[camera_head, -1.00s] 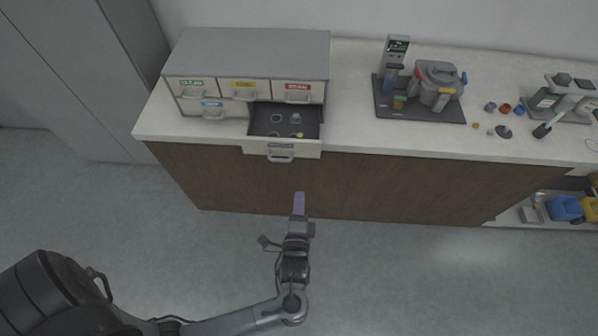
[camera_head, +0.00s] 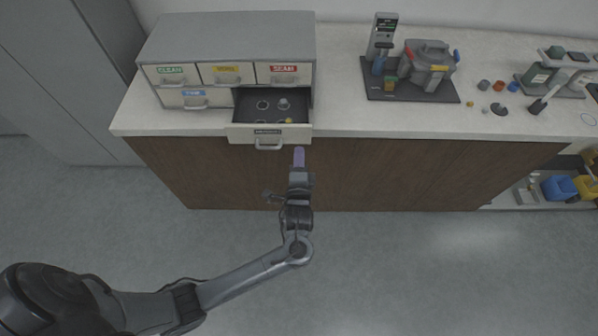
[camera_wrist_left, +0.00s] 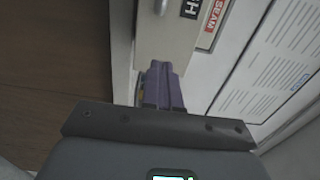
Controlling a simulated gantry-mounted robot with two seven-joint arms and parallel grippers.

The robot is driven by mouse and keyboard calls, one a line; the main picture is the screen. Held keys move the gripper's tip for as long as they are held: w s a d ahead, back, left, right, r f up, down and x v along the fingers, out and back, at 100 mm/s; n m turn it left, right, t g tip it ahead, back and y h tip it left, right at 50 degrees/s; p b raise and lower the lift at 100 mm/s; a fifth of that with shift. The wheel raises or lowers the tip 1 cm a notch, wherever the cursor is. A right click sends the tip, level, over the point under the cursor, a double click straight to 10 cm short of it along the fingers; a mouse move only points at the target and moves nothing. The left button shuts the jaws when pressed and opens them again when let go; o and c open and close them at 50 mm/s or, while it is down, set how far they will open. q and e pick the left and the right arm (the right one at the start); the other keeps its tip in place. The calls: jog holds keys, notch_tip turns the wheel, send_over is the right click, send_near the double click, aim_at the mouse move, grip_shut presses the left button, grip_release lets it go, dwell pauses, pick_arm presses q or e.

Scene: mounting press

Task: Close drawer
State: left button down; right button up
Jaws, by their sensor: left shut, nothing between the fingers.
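The open drawer (camera_head: 240,133) is the lower right one of a grey cabinet (camera_head: 230,38) on the counter. It sticks out past the counter's front edge, with a handle (camera_head: 268,143) on its front and small round items inside. My left gripper (camera_head: 299,152) has purple fingers, shut and empty, just in front of the right end of the drawer front. In the left wrist view the fingers (camera_wrist_left: 162,85) point at the drawer front (camera_wrist_left: 160,40), where part of the handle (camera_wrist_left: 161,6) shows. I cannot tell whether they touch. My right gripper is not in view.
The other drawers, labelled in green, yellow, red and blue, are shut. A press (camera_head: 428,65) on a dark mat and several small pieces stand on the counter (camera_head: 340,110) to the right. The floor before the counter is clear.

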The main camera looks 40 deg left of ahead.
aim_at(299, 137)
pick_arm(q)
jog(key=shift+b+x, duration=0.35)
jog(key=shift+x, duration=1.6)
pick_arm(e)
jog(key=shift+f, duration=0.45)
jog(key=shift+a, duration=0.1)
